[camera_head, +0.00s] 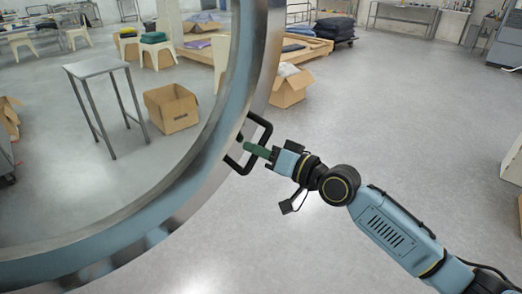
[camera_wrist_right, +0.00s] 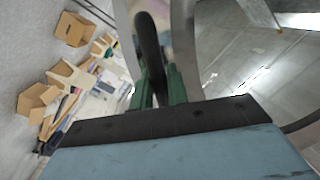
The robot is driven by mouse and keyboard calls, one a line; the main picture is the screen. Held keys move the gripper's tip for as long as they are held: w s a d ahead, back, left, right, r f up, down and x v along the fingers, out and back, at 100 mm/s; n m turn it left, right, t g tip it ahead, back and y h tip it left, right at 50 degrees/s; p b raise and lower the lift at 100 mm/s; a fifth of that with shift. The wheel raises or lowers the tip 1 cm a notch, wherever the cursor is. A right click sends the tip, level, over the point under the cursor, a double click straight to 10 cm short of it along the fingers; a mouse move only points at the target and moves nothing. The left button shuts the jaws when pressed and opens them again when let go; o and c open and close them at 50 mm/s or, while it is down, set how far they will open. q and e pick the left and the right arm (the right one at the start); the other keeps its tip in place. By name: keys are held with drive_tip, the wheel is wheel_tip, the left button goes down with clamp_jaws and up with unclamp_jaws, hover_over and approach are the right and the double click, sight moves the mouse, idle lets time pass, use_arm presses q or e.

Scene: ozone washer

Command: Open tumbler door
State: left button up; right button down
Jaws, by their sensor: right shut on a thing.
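The tumbler door (camera_head: 262,75) is a large round metal ring with a see-through middle, filling the left of the head view. A black loop handle (camera_head: 263,126) sticks out from its right rim. My right gripper (camera_head: 250,148) has green fingers and is shut on the handle. In the right wrist view the dark handle bar (camera_wrist_right: 149,45) runs down between the green fingers (camera_wrist_right: 158,88). The fingertips are partly hidden by the handle. My left gripper is not in view.
Behind the door stand a small metal table (camera_head: 92,68) and an open cardboard box (camera_head: 171,108). Another box (camera_head: 290,88) sits right of the ring near a wooden pallet frame. The floor around my right arm is clear.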

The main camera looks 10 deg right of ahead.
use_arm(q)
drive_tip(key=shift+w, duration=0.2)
use_arm(e)
drive_tip(key=c, duration=1.4)
unclamp_jaws()
